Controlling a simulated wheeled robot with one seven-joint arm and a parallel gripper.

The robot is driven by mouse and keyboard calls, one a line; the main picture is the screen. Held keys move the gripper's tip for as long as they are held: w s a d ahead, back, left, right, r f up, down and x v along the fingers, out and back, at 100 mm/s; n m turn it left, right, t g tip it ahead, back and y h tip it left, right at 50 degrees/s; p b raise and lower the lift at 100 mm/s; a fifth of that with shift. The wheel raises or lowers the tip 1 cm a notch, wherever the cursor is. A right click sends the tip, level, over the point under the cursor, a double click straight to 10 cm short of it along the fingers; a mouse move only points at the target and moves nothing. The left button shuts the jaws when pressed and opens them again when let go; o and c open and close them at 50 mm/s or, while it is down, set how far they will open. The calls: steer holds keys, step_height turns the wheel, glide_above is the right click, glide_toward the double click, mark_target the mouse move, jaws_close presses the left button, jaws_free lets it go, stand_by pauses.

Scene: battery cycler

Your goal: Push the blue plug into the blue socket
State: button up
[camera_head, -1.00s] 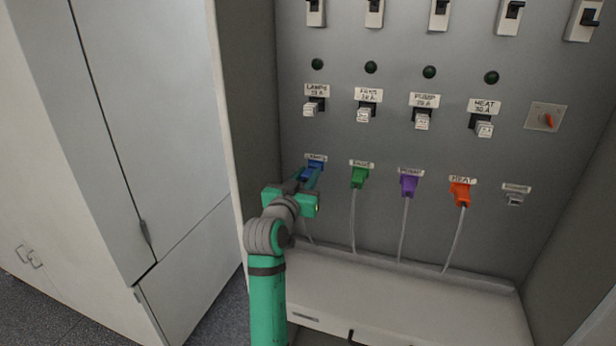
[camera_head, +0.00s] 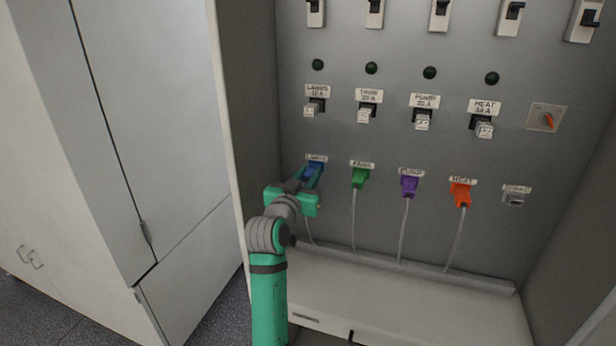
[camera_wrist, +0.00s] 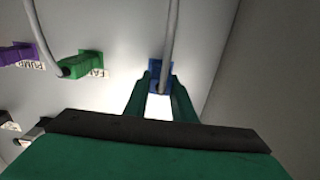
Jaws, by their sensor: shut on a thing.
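The blue plug (camera_head: 313,170) is at the left end of the lower row on the grey panel, under a white label. My gripper (camera_head: 309,181) is shut on it, with one finger on each side. In the wrist view the blue plug (camera_wrist: 160,76) sits between the two green fingertips of my gripper (camera_wrist: 160,88), with its grey cable running across it. The blue socket is hidden behind the plug, and I cannot tell how deep the plug sits in it.
Green (camera_head: 360,177), purple (camera_head: 409,185) and orange (camera_head: 461,193) plugs stand in the same row to the right, with hanging cables. An empty grey socket (camera_head: 515,199) is at the far right. The cabinet side wall (camera_head: 250,120) is close on the left.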

steer(key=shift+w+d, duration=0.1)
steer(key=shift+w, duration=0.25)
steer(key=shift+r, duration=0.1)
stand_by(0.6)
steer(key=o, duration=1.1)
